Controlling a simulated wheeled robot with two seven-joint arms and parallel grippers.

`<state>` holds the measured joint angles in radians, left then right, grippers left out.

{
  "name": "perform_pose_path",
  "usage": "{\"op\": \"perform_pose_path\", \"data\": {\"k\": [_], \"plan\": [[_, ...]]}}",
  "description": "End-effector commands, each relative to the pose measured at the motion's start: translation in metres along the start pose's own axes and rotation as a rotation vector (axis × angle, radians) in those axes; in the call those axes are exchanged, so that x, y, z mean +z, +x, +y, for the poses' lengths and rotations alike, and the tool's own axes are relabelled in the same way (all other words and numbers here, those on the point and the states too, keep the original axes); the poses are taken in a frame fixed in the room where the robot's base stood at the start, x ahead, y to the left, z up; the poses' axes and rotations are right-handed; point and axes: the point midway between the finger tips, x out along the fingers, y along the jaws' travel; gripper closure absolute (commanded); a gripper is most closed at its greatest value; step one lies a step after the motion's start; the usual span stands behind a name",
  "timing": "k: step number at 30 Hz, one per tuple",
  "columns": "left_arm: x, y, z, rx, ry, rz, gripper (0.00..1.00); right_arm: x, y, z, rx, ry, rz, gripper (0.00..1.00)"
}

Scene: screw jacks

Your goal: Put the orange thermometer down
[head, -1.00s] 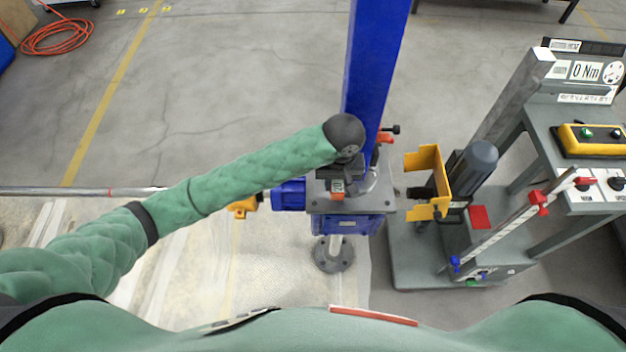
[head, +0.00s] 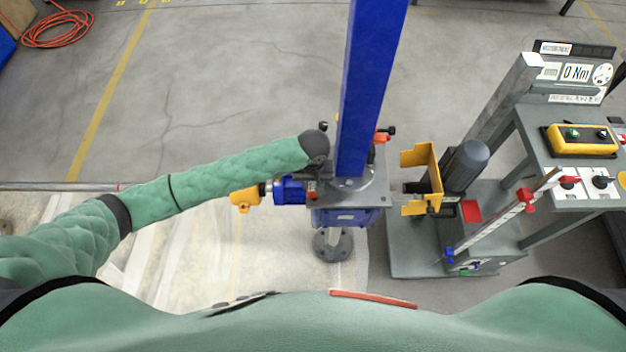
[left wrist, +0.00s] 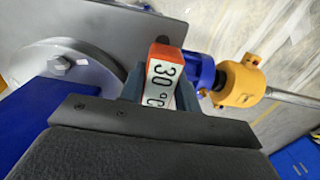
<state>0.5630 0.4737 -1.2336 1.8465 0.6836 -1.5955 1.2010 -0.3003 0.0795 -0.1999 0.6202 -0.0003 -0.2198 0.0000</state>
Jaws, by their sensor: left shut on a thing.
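The orange thermometer (left wrist: 165,74), with a white face reading 30 °C, is between the fingers of my left gripper (left wrist: 160,88) in the left wrist view. The gripper is shut on it. In the head view a small orange part of the thermometer (head: 312,186) shows below my dark wrist, at the left edge of the screw jack's grey top plate (head: 375,190). My wrist hides most of the gripper there. I cannot tell whether the thermometer touches anything below. My right gripper is not in view.
A blue column (head: 368,90) rises from the jack. A blue coupling housing (head: 290,190) and yellow part (head: 245,198) sit left of the gripper. A yellow bracket (head: 420,175), a grey motor (head: 468,160) and a control stand (head: 570,115) are at right.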

Motion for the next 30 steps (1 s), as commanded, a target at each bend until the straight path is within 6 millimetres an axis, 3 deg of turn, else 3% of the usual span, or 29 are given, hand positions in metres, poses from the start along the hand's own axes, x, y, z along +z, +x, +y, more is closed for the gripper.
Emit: {"op": "perform_pose_path", "data": {"k": [8, 9, 12, 24, 30], "plan": [[0.000, 0.002, 0.000, 0.000, 0.000, 0.000, 0.95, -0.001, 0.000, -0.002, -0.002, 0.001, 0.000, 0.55], [0.000, 0.003, 0.000, 0.000, 0.000, 0.000, 0.66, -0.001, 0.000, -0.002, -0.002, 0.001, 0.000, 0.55], [0.000, 0.002, 0.000, 0.000, 0.000, 0.000, 0.46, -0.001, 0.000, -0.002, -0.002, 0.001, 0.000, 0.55], [-0.001, -0.002, 0.000, 0.000, 0.000, 0.001, 0.46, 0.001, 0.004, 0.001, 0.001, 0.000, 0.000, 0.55], [-0.001, -0.028, 0.001, 0.003, 0.001, 0.003, 0.46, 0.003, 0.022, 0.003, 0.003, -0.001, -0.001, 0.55]]}}
